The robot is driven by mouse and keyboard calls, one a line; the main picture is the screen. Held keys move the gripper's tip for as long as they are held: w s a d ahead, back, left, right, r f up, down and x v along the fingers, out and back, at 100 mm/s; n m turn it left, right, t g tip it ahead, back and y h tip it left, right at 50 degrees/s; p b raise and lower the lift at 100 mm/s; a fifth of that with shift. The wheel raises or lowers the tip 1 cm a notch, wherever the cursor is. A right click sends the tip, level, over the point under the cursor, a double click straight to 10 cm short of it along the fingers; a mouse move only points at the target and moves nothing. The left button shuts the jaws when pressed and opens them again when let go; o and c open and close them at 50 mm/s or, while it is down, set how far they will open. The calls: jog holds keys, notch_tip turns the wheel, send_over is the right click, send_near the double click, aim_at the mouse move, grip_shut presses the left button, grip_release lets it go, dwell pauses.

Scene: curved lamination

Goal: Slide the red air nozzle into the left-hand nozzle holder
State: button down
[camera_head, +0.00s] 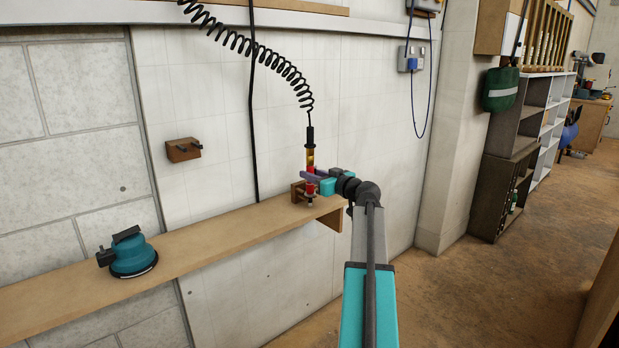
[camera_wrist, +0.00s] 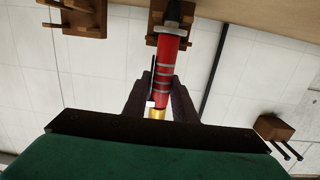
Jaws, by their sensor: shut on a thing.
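My gripper (camera_head: 308,176) is shut on the red air nozzle (camera_head: 311,188), which hangs near upright above the shelf on a black coiled hose. The wrist view, which looks upside down, shows the red, grey-banded nozzle body (camera_wrist: 173,62) between the dark fingers (camera_wrist: 160,100), with a brass part near them. A brown wooden holder (camera_head: 297,191) is beside the nozzle's lower end. In the wrist view the nozzle's tip overlaps this holder (camera_wrist: 155,22); I cannot tell whether it is inside. A second wooden holder (camera_wrist: 85,22) shows beside it, empty.
A wooden shelf (camera_head: 215,231) runs along the wall, with a teal sander (camera_head: 132,255) on its left part. A wooden block with dark pegs (camera_head: 184,150) is on the wall. The coiled hose (camera_head: 265,52) hangs above the nozzle. Shelf space between sander and holder is clear.

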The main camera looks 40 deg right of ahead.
jog(key=shift+w+b, duration=0.8)
jog(key=shift+w, duration=0.05)
dwell(0.6)
jog(key=shift+b, duration=0.45)
dwell(0.5)
jog(key=shift+f+b, duration=0.35)
jog(key=shift+b, duration=0.35)
dwell(0.3)
jog(key=c, duration=1.4)
grip_release()
jog(key=shift+s, duration=0.1)
jog(key=s, duration=0.4)
jog(key=s+p, duration=0.1)
jog(key=s, duration=0.4)
jog(key=s+a+r+p, duration=0.1)
jog(key=s, duration=0.3)
jog(key=shift+s+a, duration=0.1)
jog(key=shift+s, duration=0.2)
